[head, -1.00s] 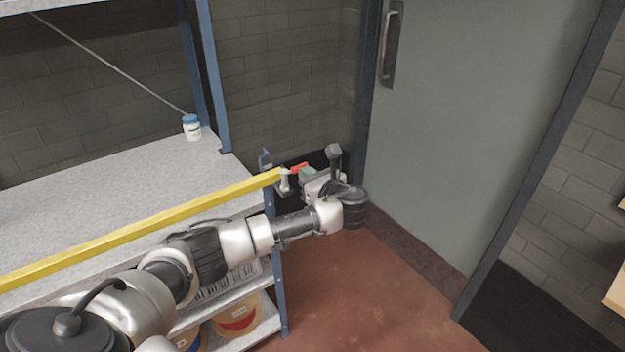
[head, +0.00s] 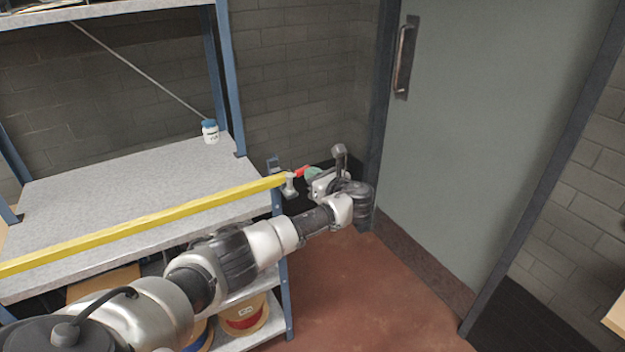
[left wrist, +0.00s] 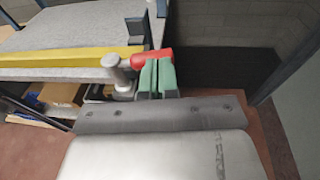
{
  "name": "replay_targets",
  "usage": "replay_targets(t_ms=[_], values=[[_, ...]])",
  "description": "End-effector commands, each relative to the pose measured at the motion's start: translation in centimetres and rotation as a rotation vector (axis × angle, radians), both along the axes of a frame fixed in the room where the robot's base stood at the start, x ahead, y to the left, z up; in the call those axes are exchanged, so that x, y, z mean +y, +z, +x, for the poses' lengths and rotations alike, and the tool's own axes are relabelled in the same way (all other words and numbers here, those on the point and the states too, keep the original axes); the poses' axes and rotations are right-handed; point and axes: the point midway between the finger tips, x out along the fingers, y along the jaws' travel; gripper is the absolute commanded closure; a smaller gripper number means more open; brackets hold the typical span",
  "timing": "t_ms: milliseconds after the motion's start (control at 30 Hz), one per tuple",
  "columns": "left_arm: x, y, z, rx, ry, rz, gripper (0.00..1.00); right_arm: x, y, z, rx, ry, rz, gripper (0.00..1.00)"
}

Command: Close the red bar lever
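The red bar lever (head: 302,171) is a small red piece beside a grey post at the right end of the yellow bar (head: 150,222). In the left wrist view the red lever (left wrist: 150,56) lies across just beyond my left fingertips. My left gripper (head: 313,174) has green finger pads; in the left wrist view its fingers (left wrist: 157,76) are close together with only a thin gap. The fingertips overlap the lever's lower edge, and contact is unclear. The pads hide part of the lever. My right gripper is out of view.
The yellow bar runs along the front of a grey shelf (head: 120,185) with blue uprights. A grey door (head: 470,130) is right of my arm. Cable spools (head: 243,312) sit below. Red-brown floor (head: 360,290) is clear.

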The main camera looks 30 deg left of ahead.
Motion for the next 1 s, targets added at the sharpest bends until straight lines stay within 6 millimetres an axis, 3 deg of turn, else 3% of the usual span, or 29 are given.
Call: replay_targets(t_ms=[167, 433, 1000], values=[[0.9, 0.3, 0.6, 0.002, 0.014, 0.001, 1.0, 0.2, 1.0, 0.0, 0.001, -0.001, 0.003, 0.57], [2.1, 0.2, 1.1, 0.001, 0.013, 0.001, 1.0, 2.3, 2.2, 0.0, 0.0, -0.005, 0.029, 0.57], [3.5, 0.1, 1.4, 0.0, 0.012, 0.001, 1.0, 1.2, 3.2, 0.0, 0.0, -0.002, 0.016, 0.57]])
